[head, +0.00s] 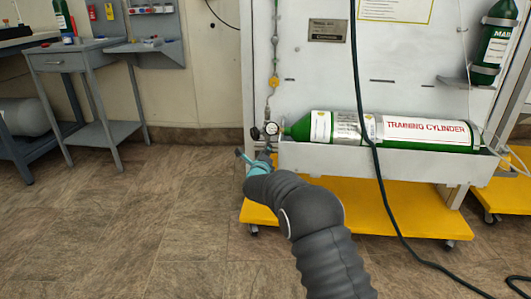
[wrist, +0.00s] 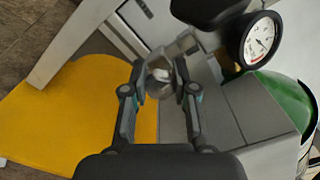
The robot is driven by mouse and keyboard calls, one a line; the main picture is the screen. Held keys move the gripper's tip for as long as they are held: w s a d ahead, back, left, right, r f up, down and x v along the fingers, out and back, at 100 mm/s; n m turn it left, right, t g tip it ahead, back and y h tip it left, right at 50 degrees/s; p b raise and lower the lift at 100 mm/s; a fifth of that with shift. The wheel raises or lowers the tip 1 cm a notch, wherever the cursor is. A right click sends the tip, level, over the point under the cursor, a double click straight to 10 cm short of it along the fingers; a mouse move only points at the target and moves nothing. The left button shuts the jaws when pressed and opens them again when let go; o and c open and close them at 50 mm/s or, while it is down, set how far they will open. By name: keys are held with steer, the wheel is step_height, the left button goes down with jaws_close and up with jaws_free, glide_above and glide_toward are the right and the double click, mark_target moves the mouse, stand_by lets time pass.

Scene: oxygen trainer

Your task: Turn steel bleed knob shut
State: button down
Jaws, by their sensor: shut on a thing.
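The steel bleed knob (wrist: 159,84) is a small round metal knob in the middle of the wrist view. My gripper (wrist: 160,78) has one finger on each side of it and is shut on it. In the head view my gripper (head: 252,160) is at the left end of the trainer, just below the pressure gauge, and the knob cannot be made out there. The round gauge (wrist: 260,40) with a white dial is above and right of the knob; it also shows in the head view (head: 271,128). Part of the knob is hidden by the fingers.
A green training cylinder (head: 425,132) lies in a grey trough (head: 390,165) right of the gauge. A black part (wrist: 208,10) hangs close above my gripper. The yellow base (head: 390,200) is below. A dark hose (head: 377,190) hangs in front.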

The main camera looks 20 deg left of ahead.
steer(key=shift+m, duration=1)
steer(key=c, duration=0.9)
jaws_free()
steer(key=shift+s, duration=0.1)
steer(key=v, duration=1.2)
steer(key=shift+f, duration=0.1)
